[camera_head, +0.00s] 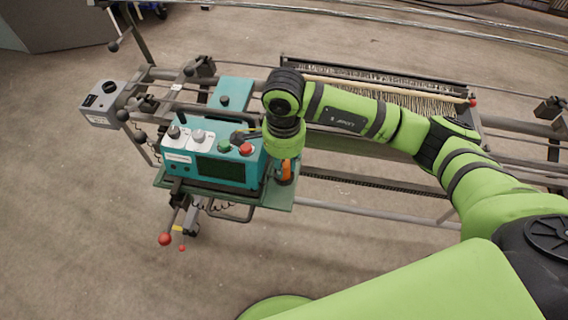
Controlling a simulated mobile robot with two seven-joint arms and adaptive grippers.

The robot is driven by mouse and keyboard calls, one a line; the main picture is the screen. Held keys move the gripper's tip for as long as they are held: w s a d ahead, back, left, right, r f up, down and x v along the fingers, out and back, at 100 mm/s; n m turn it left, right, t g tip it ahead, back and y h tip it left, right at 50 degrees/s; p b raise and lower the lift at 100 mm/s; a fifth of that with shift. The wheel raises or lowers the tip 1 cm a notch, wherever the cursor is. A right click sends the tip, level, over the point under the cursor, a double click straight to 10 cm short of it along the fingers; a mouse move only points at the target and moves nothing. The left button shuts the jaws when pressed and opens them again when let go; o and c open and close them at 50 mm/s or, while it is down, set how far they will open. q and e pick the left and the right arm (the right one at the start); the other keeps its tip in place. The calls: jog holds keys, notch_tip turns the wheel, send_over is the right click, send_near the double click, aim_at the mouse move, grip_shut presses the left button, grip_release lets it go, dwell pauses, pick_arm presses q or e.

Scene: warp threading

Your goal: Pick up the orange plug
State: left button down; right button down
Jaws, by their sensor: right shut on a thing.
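The orange plug (287,168) shows as a small orange patch at the right end of the teal control box (217,170), just below my right wrist. My right gripper (284,180) is mostly hidden beneath the green wrist. Only small dark parts show beside the plug, and it is shut on the plug. I cannot tell whether the plug is lifted off its support. My left gripper is not in view.
The control box carries a red button (246,149), a green button and knobs. Behind it runs the loom frame with a bed of pale threads (420,103). A red-ended lever (165,239) hangs at the lower left. The floor in front is clear.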

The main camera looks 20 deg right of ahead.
aim_at(283, 162)
jog(key=shift+w+r+b, duration=0.1)
jog(key=shift+r+b, duration=0.25)
jog(key=shift+r, duration=0.3)
notch_tip(283, 162, up, 3)
jog(key=shift+a+f+b, duration=0.1)
jog(key=shift+a+b, duration=0.05)
jog(key=shift+b, duration=0.55)
jog(key=s+a+r, duration=0.6)
jog(key=s+r, duration=0.3)
jog(key=r, duration=0.3)
jog(key=shift+s+a, duration=0.2)
jog(key=shift+s, duration=0.15)
jog(key=shift+f, duration=0.1)
